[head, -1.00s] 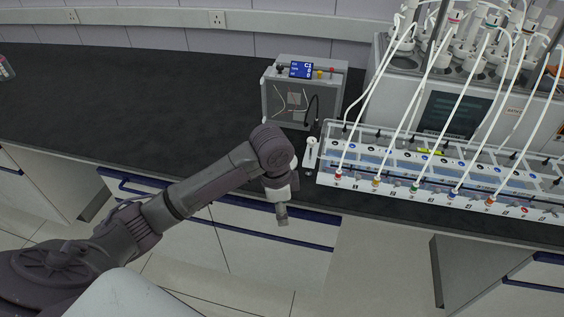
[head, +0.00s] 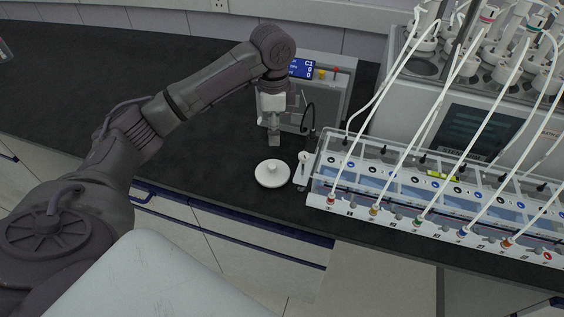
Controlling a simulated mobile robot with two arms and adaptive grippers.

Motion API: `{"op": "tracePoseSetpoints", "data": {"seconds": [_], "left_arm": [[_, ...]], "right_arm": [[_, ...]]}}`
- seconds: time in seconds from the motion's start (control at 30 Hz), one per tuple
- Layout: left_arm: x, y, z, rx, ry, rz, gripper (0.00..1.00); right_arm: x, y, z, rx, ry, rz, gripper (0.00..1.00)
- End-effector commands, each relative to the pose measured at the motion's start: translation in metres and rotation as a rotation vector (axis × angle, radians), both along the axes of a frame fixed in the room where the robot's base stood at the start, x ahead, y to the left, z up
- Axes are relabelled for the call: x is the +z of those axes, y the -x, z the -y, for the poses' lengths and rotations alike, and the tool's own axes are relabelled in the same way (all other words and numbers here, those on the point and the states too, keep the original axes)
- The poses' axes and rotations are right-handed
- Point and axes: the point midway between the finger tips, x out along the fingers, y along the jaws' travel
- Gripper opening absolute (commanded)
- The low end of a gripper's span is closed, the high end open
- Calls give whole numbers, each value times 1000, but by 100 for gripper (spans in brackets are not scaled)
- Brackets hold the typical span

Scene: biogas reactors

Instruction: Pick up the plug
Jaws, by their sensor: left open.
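A white round disc with a raised knob, which looks like the plug (head: 271,174), lies on the black bench near its front edge in the head view. My left gripper (head: 273,140) points down just above the plug in the picture, farther back over the bench. It is apart from the plug and holds nothing that I can see. Its fingers are small and seen nearly edge-on. My right gripper is out of view.
A grey box with a blue display (head: 301,68) stands behind my left gripper. A small white holder (head: 303,170) is right of the plug. A clear water bath with white tubes (head: 420,190) fills the right side. The black bench (head: 90,100) is clear on the left.

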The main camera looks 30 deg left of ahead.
Motion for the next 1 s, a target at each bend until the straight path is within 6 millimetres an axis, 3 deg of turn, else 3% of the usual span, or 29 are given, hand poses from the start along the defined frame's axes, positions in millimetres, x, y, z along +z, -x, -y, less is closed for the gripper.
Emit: {"op": "tracePoseSetpoints", "data": {"seconds": [0.13,0.4,0.67,0.8,1.0], "left_arm": [[-22,2,0,0,-1,-8,55],[-71,1,0,0,0,-4,55],[-91,2,-1,0,-1,-3,55],[-111,4,-3,0,-1,-5,55],[-134,4,-3,0,-2,-1,55]], "right_arm": [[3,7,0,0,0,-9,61],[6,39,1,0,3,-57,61],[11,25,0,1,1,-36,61],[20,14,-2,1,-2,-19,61],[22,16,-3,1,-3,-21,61]]}}
